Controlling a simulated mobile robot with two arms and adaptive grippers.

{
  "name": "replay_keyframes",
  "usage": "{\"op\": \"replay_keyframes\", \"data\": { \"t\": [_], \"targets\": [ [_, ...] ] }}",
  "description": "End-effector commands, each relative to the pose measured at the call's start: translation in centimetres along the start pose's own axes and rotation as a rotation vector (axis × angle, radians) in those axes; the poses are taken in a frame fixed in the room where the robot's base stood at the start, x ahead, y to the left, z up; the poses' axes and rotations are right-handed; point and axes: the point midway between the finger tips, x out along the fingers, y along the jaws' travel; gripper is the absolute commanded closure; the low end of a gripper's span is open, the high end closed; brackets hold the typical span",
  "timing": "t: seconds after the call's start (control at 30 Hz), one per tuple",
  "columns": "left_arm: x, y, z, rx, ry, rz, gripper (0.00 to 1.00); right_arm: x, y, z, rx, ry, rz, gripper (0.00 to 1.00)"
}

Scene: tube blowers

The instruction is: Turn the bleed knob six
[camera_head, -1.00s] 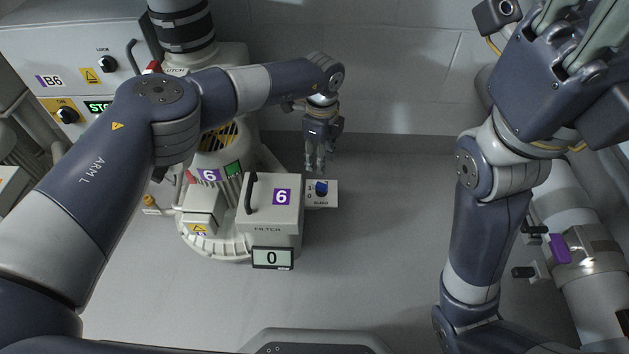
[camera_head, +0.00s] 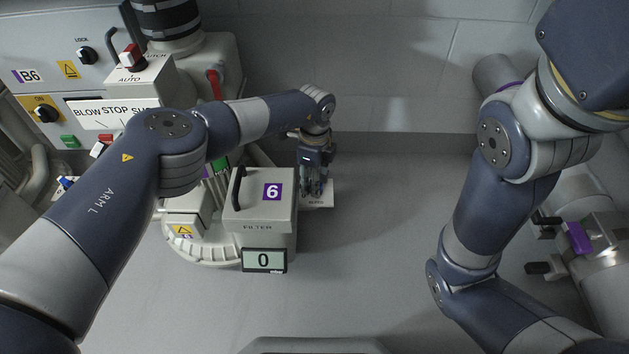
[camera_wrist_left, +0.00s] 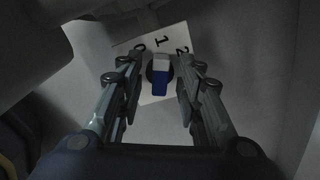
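The bleed knob six (camera_wrist_left: 160,75) is a small blue knob with a white end. It sits on a white plate (camera_wrist_left: 148,47) marked 0, 1 and 2, and its white end faces the 1. My left gripper (camera_wrist_left: 161,92) is open, with one finger on each side of the knob and gaps still visible. In the head view, my left gripper (camera_head: 313,188) is over the plate (camera_head: 327,196) at the right side of the filter box and hides the knob. My right gripper's fingers are outside the head view; only the arm shows.
The white filter box (camera_head: 262,212) carries a purple 6 label, a black handle and a display (camera_head: 264,260) reading 0. Panel B6 (camera_head: 60,50) stands at upper left. A pipe with a purple tag (camera_head: 578,238) is at right. Floor right of the box is clear.

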Motion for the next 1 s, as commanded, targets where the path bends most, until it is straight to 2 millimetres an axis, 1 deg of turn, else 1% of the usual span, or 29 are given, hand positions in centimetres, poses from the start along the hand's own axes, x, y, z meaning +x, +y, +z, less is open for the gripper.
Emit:
{"op": "replay_keyframes", "data": {
  "t": [0.13, 0.17, 0.2, 0.27, 0.3, 0.67, 0.83, 1.0],
  "targets": [
    [-0.02, 0.01, -0.01, 0.0, 0.0, 0.0, 0.67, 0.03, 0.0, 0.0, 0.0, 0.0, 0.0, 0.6],
    [-0.02, 0.01, -0.01, 0.0, 0.0, 0.0, 0.73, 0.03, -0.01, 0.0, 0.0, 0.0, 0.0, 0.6],
    [-0.02, 0.01, -0.01, 0.0, 0.0, 0.0, 0.83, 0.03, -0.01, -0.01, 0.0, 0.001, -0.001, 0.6],
    [-0.02, 0.01, -0.01, 0.0, 0.0, 0.0, 0.96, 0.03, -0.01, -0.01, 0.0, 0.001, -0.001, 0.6],
    [-0.02, 0.01, -0.01, 0.0, 0.0, 0.0, 1.0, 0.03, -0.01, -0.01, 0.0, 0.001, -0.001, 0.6],
    [-0.05, 0.02, -0.01, 0.021, 0.0, 0.001, 1.0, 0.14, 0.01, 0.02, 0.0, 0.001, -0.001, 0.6],
    [-0.09, -0.01, 0.0, 0.086, 0.001, 0.002, 1.0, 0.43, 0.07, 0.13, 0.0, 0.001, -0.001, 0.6],
    [-0.09, -0.04, -0.04, 0.207, 0.002, 0.002, 1.0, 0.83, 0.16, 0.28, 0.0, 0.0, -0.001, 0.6]
  ]
}}
